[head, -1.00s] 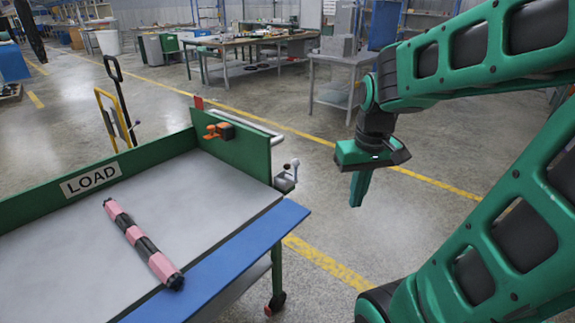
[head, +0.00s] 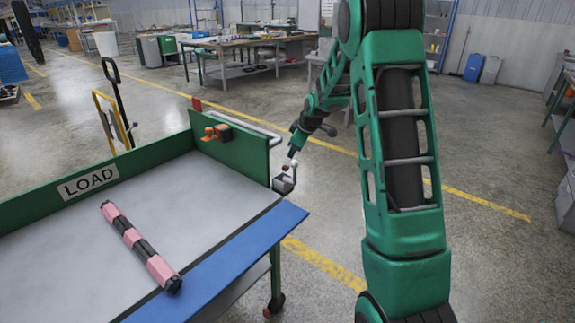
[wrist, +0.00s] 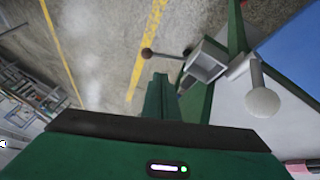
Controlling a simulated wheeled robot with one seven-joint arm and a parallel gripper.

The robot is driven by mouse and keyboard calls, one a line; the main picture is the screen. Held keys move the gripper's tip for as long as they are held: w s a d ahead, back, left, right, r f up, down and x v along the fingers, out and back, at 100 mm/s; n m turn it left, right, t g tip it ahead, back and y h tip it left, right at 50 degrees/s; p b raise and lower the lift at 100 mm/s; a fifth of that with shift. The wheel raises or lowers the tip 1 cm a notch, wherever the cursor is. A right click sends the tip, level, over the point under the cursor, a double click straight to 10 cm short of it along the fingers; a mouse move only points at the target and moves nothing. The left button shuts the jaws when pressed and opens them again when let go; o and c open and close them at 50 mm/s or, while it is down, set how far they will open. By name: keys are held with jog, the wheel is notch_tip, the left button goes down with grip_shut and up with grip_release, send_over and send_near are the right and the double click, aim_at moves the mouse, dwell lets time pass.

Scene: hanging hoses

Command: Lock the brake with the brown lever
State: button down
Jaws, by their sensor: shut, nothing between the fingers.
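In the wrist view the bracket (wrist: 205,62) has a thin lever with a brown ball knob (wrist: 147,53) pointing left, and a larger white ball knob (wrist: 262,103) to the right. My gripper (head: 292,154) is shut and empty, pointing down just above the brake unit. In the wrist view its closed fingers (wrist: 160,82) end just below the brown knob in the picture; I cannot tell whether they touch it.
An orange clamp (head: 217,132) sits on the end panel (head: 236,150). A yellow-handled trolley (head: 112,120) stands behind. Floor right of the cart is clear.

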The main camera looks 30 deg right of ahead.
send_near(283, 169)
notch_tip(283, 169, down, 3)
jog(key=a, duration=0.2)
jog(key=shift+w+d+f, duration=0.5)
jog(key=shift+w, duration=0.2)
jog(key=shift+w+d+f, duration=0.45)
jog(key=shift+w+f, duration=0.1)
jog(key=shift+w, duration=0.2)
